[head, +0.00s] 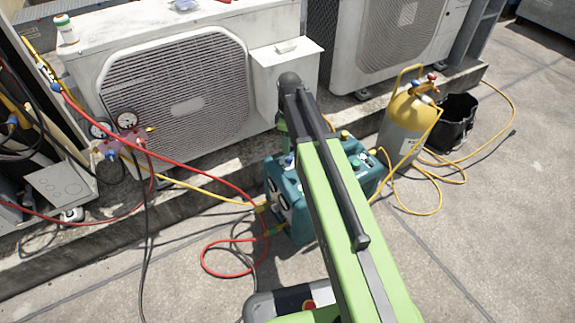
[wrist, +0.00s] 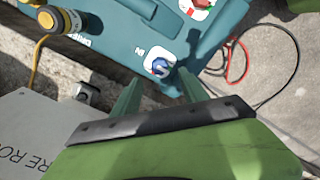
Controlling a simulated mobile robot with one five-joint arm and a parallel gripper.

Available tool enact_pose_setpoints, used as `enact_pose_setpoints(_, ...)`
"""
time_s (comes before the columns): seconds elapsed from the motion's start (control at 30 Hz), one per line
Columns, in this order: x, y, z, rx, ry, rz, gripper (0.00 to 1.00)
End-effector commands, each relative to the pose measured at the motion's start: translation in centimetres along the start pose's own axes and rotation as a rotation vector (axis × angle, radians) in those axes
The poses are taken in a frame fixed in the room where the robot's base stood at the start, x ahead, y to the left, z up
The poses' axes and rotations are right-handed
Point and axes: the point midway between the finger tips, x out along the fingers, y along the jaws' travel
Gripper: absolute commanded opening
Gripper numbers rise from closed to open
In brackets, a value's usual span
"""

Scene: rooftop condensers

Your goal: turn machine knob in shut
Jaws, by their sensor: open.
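The machine is a teal box (head: 297,222) on the ground in front of the condensers, partly hidden behind my arm in the head view. In the wrist view its teal casing (wrist: 110,45) fills the upper middle. A blue knob (wrist: 157,66) on a white round plate sits on it, with a partly cut-off letter mark beside it. A red knob (wrist: 201,4) is farther up. My gripper (wrist: 158,80) is open and empty, its two green fingers apart on either side of the blue knob's line. I cannot tell how far the tips are from the knob.
In the head view a yellow cylinder (head: 405,130) and black bucket (head: 457,122) stand right. Red hoses (head: 225,255) lie left. Bare paving (head: 500,250) lies right.

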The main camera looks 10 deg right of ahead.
Motion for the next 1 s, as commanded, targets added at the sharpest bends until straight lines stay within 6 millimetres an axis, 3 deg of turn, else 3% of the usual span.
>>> enact_pose_setpoints(0.03, 2.3, 0.0, 0.0, 0.000, 0.000, 0.000, 0.52)
enact_pose_setpoints(0.3, 6.8, 0.0, 0.0, 0.000, 0.000, 0.000, 0.52)
enact_pose_setpoints(0.63, 7.0, 0.0, -0.1, -0.001, 0.000, 0.000, 0.52)
enact_pose_setpoints(1.0, 7.0, -0.1, -0.1, -0.002, 0.000, -0.001, 0.04)
